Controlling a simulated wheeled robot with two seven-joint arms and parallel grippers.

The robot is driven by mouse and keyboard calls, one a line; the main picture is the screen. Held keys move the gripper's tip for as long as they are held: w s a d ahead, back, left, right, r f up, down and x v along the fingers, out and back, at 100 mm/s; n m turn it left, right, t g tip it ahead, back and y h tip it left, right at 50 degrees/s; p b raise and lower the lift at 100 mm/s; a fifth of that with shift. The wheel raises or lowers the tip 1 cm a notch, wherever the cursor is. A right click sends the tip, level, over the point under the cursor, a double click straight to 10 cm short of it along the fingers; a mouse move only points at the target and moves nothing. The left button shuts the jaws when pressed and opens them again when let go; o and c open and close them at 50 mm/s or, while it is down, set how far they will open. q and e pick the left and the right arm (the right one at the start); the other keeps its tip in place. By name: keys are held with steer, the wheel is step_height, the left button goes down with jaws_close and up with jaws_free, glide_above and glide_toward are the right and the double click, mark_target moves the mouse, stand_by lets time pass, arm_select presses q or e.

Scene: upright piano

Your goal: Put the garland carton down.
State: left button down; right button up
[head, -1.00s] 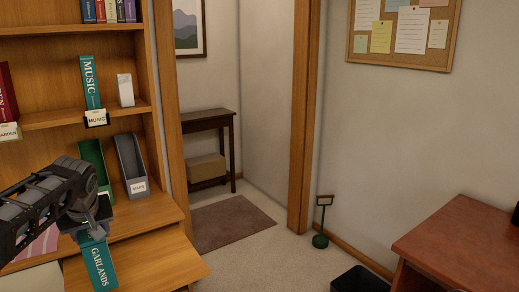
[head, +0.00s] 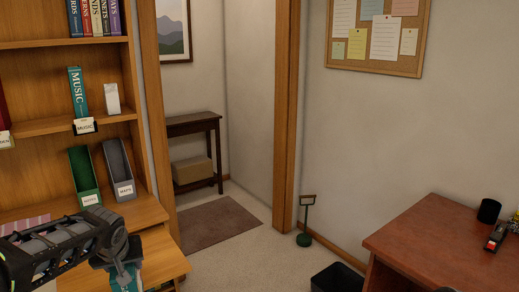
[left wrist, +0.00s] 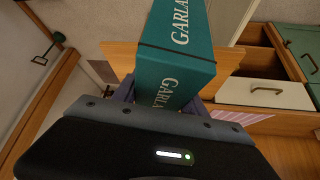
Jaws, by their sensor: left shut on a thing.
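The garland carton (head: 126,278) is a teal box. My left gripper (head: 120,252) is shut on it, low at the left of the head view. There the arm hides most of the carton and the frame's lower edge is close. In the left wrist view the garland carton (left wrist: 178,62) shows two faces with white "GARLA" lettering, between the fingers of my left gripper (left wrist: 160,98). A pull-out wooden board (head: 165,262) of the bookcase lies behind and beside the carton. I cannot tell whether the carton touches it. My right gripper is out of view.
A black bin (head: 337,279) stands on the floor near a reddish desk (head: 415,236). The carpet between is clear.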

arm_select(q)
steer(key=s+d+f+m+h+p, duration=0.1)
steer(key=s+d+f+m+p, duration=0.1)
steer(key=d, duration=0.5)
steer(key=s+d+f+m+h+p, duration=0.1)
steer(key=s+d+f, duration=0.3)
steer(key=d, duration=0.4)
steer(key=shift+f+m+t+h+p, duration=0.3)
steer(key=shift+m+p, duration=0.25)
steer(key=shift+m, duration=0.35)
steer(key=shift+d, duration=0.1)
